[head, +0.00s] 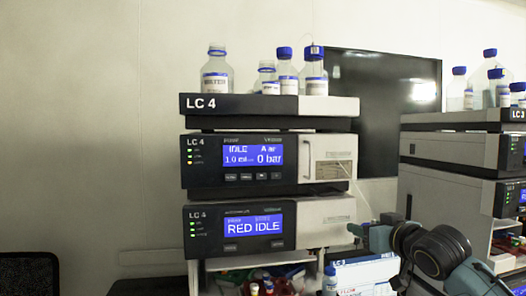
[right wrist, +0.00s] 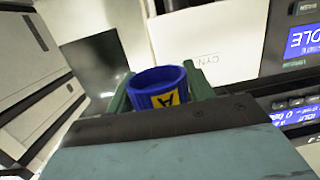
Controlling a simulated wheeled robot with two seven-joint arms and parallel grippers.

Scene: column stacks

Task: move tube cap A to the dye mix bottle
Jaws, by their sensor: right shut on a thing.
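Tube cap A (right wrist: 158,88) is a blue ring-shaped cap with a yellow label marked A in the right wrist view. My right gripper (right wrist: 160,92) is shut on it, with a green finger on each side. In the head view my right arm comes in at the lower right, and its gripper end (head: 364,230) is beside the lower LC 4 module; the cap cannot be made out there. Several bottles stand on top of the LC 4 stack, including a clear one (head: 216,80) at left and a capped one (head: 314,78) at right. I cannot tell which is the dye mix bottle. My left gripper is not in view.
The LC 4 stack (head: 328,107) has lit modules reading IDLE and RED IDLE. Small vials and a white-and-blue box (head: 362,276) sit below it. A second stack (head: 448,117) with bottles stands at right. A dark screen (head: 385,110) hangs behind.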

